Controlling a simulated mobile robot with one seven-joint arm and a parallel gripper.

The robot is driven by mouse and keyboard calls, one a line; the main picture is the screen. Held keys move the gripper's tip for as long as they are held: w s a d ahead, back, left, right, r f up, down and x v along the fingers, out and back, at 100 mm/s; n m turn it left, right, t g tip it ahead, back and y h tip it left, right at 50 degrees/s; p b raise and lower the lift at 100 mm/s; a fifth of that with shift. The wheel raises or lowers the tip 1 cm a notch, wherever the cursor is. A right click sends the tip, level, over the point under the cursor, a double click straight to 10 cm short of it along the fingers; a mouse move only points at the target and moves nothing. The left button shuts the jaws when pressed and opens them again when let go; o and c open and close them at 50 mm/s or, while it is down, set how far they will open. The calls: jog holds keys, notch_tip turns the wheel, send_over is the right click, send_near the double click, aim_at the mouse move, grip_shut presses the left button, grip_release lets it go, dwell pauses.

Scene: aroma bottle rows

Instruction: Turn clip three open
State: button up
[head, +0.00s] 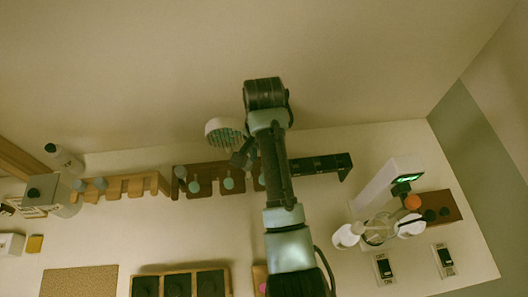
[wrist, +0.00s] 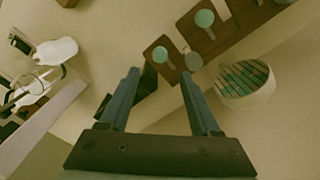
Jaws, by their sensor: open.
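I cannot tell which is clip three. My gripper (wrist: 160,76) is open and empty; the nearest teal disc lies just beyond and between its fingertips, apart from them. In the head view my arm hides part of the rail.
A black bracket (head: 320,165) continues the rail to the right. A lighter wooden rack (head: 122,187) is at left. A white device (head: 390,190) stands at right.

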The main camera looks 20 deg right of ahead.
notch_tip(320, 180, up, 5)
jog(key=shift+f+p, duration=0.2)
jog(key=shift+p, duration=0.2)
jog(key=shift+w, duration=0.1)
jog(key=w+a+r+n+t+h+b, duration=0.1)
jog(key=w+a+r+n+t+b, duration=0.25)
jog(key=w+r+t, duration=0.45)
jog(key=w+a+r+n+t+b, duration=0.35)
jog(key=w+r+t, duration=0.2)
jog(key=r, duration=0.55)
jog(key=s+a+r+n+t+b, duration=0.2)
jog(key=s+r+t, duration=0.15)
jog(key=r, duration=0.45)
jog(key=s+a+r+n+t+b, duration=0.1)
jog(key=s+a+r+t+b, duration=0.2)
jog(key=r, duration=0.6)
jog(key=s+a+r+n+t+y+b, duration=0.1)
jog(key=s+r+n+t, duration=0.1)
jog(key=s+r+t, duration=0.5)
jog(key=s+r, duration=0.2)
jog(key=s, duration=0.3)
jog(key=shift+a+r, duration=0.2)
jog(key=shift+a, duration=0.1)
